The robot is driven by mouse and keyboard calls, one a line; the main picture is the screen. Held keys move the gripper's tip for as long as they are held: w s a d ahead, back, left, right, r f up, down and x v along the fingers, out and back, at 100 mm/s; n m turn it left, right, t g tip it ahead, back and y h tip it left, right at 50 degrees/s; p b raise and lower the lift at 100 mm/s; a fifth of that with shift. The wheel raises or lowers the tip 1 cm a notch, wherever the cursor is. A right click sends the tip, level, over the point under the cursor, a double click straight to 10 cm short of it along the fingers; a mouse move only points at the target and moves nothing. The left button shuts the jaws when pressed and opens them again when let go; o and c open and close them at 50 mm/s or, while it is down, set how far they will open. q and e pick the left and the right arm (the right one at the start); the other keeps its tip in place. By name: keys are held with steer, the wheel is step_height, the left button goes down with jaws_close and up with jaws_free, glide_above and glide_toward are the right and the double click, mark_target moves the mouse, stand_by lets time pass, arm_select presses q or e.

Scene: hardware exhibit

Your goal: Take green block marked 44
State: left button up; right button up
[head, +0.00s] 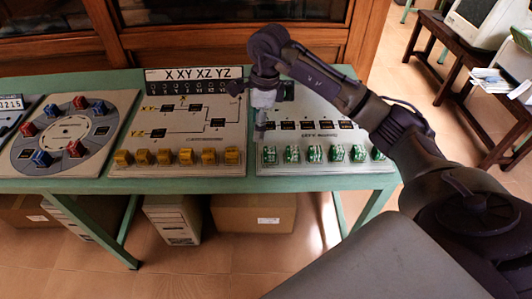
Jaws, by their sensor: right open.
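A row of several green blocks with white markings stands along the front of the right exhibit board (330,110). The leftmost green block (269,154) and the rightmost green block (377,153) both show. The markings are too small to read, so I cannot tell which block is 44. My right gripper (260,131) points down over the left part of this board, above and behind the leftmost green block. It is open and holds nothing that I can see. My right arm hides the board's upper part. My left gripper is not in view.
The boards lie on a green table (320,183). The middle board (215,140) carries yellow blocks (195,157). The left board (105,105) has a dial with red and blue blocks. A wooden cabinet (230,45) stands behind. Cardboard boxes (252,213) lie beneath the table.

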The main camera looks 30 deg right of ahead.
mark_target(270, 150)
steer(key=shift+h, duration=0.7)
steer(key=d+f, duration=0.1)
steer(key=f, duration=0.1)
steer(key=d+f, duration=0.1)
steer(key=f, duration=0.2)
steer(key=d+f+p, duration=0.1)
steer(key=f, duration=0.1)
steer(key=shift+s+d+f, duration=0.1)
steer(key=shift+s+f, duration=0.05)
steer(key=shift+f, duration=0.05)
step_height(270, 150, down, 4)
steer(key=shift+f+p, duration=0.15)
steer(key=shift+p, duration=0.7)
steer(key=shift+d+f, duration=0.1)
steer(key=shift+f, duration=0.35)
steer(key=c, duration=1.2)
steer(key=shift+r, duration=0.15)
